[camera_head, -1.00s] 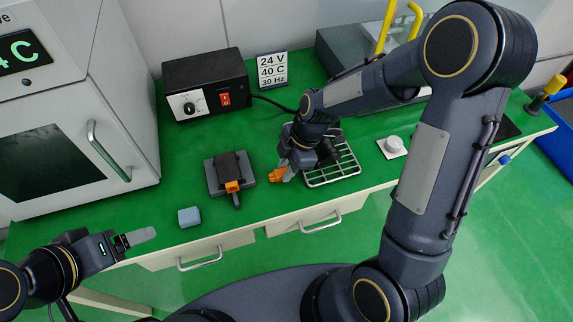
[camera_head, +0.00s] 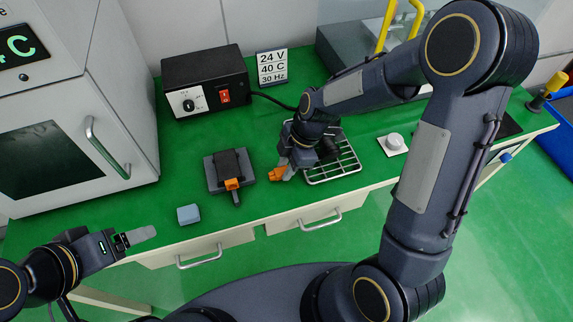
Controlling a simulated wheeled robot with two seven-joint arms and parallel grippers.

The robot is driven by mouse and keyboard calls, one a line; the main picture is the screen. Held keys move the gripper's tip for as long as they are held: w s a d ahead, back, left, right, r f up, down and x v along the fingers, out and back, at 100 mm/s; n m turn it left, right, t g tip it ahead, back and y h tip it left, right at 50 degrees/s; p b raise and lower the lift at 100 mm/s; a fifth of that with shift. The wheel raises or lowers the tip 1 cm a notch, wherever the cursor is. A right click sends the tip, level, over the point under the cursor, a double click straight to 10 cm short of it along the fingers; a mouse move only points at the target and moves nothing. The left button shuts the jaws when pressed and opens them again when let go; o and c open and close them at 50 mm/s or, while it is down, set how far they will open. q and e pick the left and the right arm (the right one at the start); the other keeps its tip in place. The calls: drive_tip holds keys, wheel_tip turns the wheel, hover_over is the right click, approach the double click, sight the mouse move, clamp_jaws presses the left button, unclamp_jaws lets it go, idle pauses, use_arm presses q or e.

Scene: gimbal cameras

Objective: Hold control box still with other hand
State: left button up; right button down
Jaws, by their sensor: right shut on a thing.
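The control box (camera_head: 212,68) is a black box with a light front panel, a dial and a red switch. It stands at the back left of the green bench, and neither gripper touches it. My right gripper (camera_head: 283,172) is low over the bench beside the wire rack, shut on a small orange piece (camera_head: 276,174). My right arm partly hides the jaws. My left gripper (camera_head: 138,236) is in front of the bench at the lower left, well away from the control box. Its fingers overlap in this view, so their gap is unclear.
A dark device with an orange part (camera_head: 229,172) lies mid-bench, left of my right gripper. A blue-grey block (camera_head: 188,214) is near the front edge. A wire rack (camera_head: 338,170), a sign (camera_head: 271,68) and a white knob unit (camera_head: 393,144) stand around. A white oven (camera_head: 75,150) borders the left.

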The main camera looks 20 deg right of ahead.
drive_tip(key=shift+f, duration=0.25)
drive_tip(key=c, duration=1.1)
unclamp_jaws()
drive_tip(key=v, duration=0.6)
drive_tip(key=shift+r, duration=0.35)
drive_tip(key=shift+v, duration=0.8)
drive_tip(key=s+d+r+m+t, duration=0.2)
drive_tip(key=s+r+m+t, duration=0.1)
drive_tip(key=s+m, duration=0.5)
drive_tip(key=s+d+r+m+t, duration=0.2)
drive_tip(key=s+d+r+m, duration=0.1)
drive_tip(key=s+m, duration=0.6)
drive_tip(key=r+m, duration=0.1)
drive_tip(key=m, duration=0.2)
drive_tip(key=shift+d+r+t, duration=0.2)
drive_tip(key=shift+r+t, duration=0.1)
drive_tip(key=shift+t, duration=0.1)
